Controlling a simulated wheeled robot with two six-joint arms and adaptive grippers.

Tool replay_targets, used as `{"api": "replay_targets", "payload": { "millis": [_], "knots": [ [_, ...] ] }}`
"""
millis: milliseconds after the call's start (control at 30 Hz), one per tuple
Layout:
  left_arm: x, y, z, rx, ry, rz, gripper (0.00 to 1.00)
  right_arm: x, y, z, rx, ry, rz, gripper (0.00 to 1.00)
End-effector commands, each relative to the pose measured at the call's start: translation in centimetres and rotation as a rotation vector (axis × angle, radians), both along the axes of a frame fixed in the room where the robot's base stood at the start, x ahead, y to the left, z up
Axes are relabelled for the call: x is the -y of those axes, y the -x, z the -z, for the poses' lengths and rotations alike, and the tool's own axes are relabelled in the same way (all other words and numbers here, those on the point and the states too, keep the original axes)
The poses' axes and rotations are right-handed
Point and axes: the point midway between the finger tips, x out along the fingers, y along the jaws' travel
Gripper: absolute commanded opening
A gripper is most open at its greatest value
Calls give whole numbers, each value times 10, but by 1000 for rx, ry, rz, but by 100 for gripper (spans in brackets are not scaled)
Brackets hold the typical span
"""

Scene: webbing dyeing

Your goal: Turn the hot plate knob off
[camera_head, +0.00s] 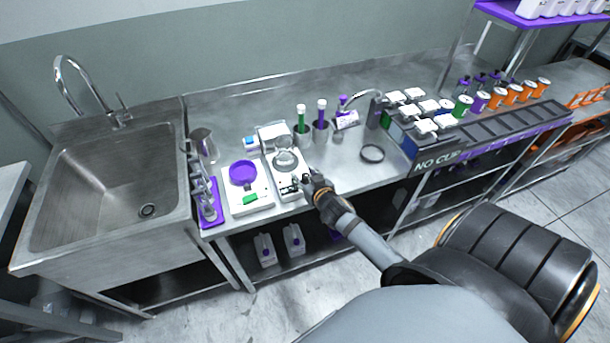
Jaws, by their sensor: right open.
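The hot plate (279,192) is a white unit on the steel counter with a round glass dish (285,160) on top. Its front panel, where dark and green details show, is small and partly covered by my right gripper. I cannot make out the knob or its setting. My right gripper (304,184) is open at the front right corner of the hot plate, with its fingers toward the panel. I cannot tell whether it touches anything. My left gripper is out of view.
A white scale (262,201) with a purple dish (243,172) stands left of the hot plate. A black ring (372,153) lies to the right on mostly clear counter. A sink (110,190) is at left.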

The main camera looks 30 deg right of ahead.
Motion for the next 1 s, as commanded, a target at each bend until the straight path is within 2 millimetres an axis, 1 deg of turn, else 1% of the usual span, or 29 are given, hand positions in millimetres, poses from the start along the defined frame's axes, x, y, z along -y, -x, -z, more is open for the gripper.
{"api": "replay_targets", "payload": {
  "millis": [33, 300, 367, 400, 533, 700, 833, 1000],
  "knots": [
    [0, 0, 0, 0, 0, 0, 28, 0, 0, 0, 0, 0, 0, 46],
    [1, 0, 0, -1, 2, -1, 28, 0, 0, 0, 0, 0, 0, 10],
    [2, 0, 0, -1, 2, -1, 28, 0, 0, 0, 0, 0, 0, 2],
    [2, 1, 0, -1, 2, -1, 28, 0, 0, 0, 0, 0, 0, 0],
    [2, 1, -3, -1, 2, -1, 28, 0, 0, -1, -1, 0, -8, 0],
    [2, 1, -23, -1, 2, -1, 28, 0, 1, -4, -5, 1, -105, 0],
    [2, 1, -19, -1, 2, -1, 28, 0, 1, 1, -5, 0, -172, 0],
    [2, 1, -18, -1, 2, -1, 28, 0, 1, 1, -3, 0, -218, 0]
  ]
}}
